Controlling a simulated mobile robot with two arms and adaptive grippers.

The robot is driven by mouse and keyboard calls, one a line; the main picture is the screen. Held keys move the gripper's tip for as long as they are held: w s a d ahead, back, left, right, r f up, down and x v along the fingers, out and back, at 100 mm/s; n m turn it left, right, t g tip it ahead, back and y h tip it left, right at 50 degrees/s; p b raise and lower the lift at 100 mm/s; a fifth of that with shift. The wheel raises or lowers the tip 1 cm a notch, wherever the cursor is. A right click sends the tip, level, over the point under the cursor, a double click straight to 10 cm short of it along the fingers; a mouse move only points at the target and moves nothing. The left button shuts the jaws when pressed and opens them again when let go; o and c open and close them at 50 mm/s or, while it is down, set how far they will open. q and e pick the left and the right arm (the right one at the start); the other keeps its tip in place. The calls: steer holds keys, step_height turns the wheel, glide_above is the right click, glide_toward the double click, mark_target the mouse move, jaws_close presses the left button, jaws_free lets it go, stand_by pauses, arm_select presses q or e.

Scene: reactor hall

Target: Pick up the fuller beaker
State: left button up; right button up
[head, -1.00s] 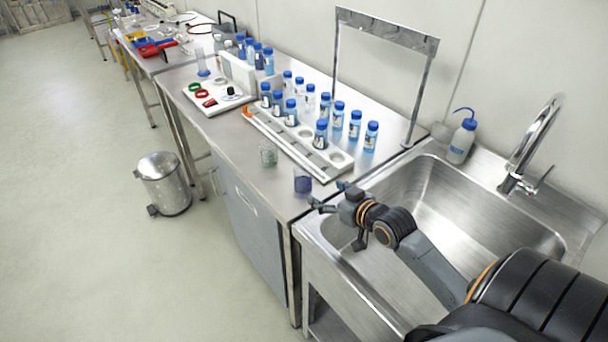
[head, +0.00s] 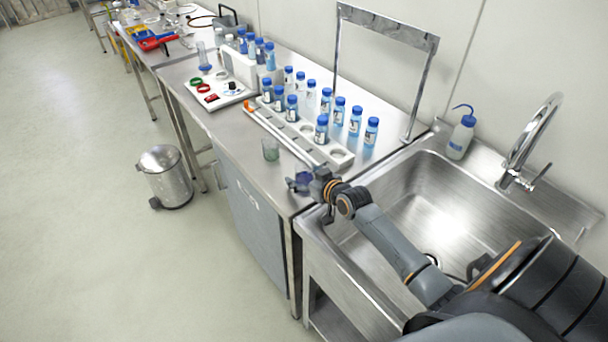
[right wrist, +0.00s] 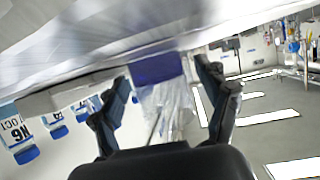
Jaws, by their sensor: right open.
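A clear beaker with blue-purple liquid (head: 304,176) stands near the bench's front right corner, partly hidden by my right gripper. A second beaker with greenish liquid (head: 270,151) stands to its left; the purple one looks fuller. My right gripper (head: 297,184) is open at the purple beaker. In the right wrist view, which is upside down, the purple beaker (right wrist: 157,69) shows between the spread fingers of my gripper (right wrist: 163,76). Whether a finger touches the glass I cannot tell. My left gripper is not in view.
A white rack (head: 262,117) with several blue-capped bottles lies behind the beakers. The sink (head: 440,215) with a tap (head: 522,150) and a wash bottle (head: 461,137) is on the right. A metal bin (head: 166,178) stands on the floor.

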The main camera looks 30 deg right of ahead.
steer(key=shift+c, duration=0.7)
steer(key=c, duration=1.2)
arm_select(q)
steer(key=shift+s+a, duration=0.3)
arm_select(e)
steer(key=shift+r, duration=0.1)
steer(key=shift+r+b, duration=0.55)
steer(key=shift+r, duration=0.75)
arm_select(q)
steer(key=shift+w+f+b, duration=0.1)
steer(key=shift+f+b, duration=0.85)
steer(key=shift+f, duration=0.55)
arm_select(e)
steer(key=shift+s+a+r, duration=1.5)
steer(key=shift+s+r, duration=0.2)
steer(key=shift+s, duration=0.1)
steer(key=shift+s+a+r, duration=1.5)
steer(key=shift+s+r, duration=0.2)
steer(key=shift+s, duration=0.05)
steer(key=shift+s+a+r, duration=1.5)
steer(key=shift+s+r, duration=0.2)
steer(key=shift+s, duration=0.1)
